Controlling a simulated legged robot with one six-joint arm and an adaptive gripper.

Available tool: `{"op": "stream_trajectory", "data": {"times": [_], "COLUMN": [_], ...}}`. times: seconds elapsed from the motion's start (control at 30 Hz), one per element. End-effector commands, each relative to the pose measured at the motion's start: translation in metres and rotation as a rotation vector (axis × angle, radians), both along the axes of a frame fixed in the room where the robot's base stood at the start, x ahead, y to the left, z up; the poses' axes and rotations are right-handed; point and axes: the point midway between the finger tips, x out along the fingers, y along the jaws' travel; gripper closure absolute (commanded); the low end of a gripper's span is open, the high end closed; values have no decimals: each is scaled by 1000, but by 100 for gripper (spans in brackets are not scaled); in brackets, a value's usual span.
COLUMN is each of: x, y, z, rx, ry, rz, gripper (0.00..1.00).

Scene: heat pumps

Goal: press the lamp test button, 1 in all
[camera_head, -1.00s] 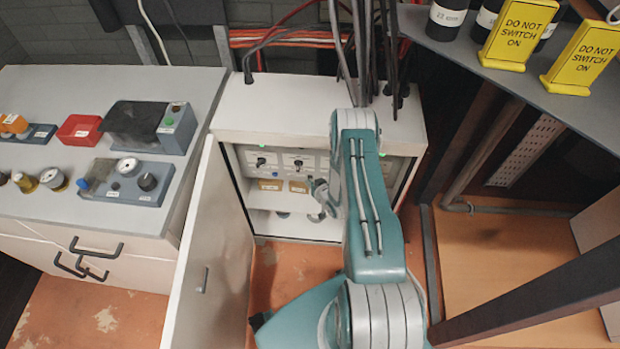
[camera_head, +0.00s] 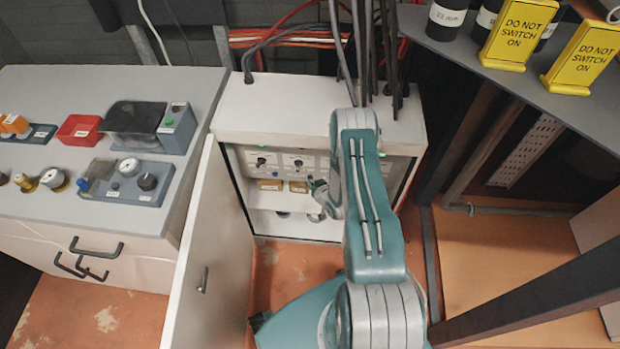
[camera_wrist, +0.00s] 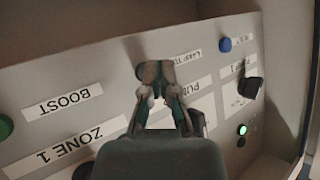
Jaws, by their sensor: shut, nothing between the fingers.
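The control panel (camera_wrist: 105,130) fills the wrist view, tilted. A label (camera_wrist: 187,56) on it, partly covered, seems to read LAMP TEST. A dark round button (camera_wrist: 140,71) shows just left of that label, mostly hidden behind my fingertips. My gripper (camera_wrist: 155,70) is shut and empty, its tips in front of that button; I cannot tell whether they touch it. In the head view my gripper (camera_head: 313,184) is inside the open white cabinet (camera_head: 270,108), in front of the panel's lower part.
A blue button (camera_wrist: 225,44), a black knob (camera_wrist: 250,90) and a lit green lamp (camera_wrist: 242,129) are right of my gripper. A green button (camera_wrist: 5,127) is at the far left. The open cabinet door (camera_head: 212,255) stands left of my arm; a dark post (camera_head: 530,290) is at right.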

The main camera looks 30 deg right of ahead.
Motion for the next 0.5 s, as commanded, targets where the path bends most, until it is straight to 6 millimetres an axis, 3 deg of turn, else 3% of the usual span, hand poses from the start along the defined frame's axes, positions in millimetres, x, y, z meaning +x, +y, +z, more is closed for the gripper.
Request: {"op": "stream_trajectory", "data": {"times": [0.5], "x": [-10], "y": [7], "z": [0], "rx": [1], "ry": [1], "rz": [1], "gripper": [100]}}
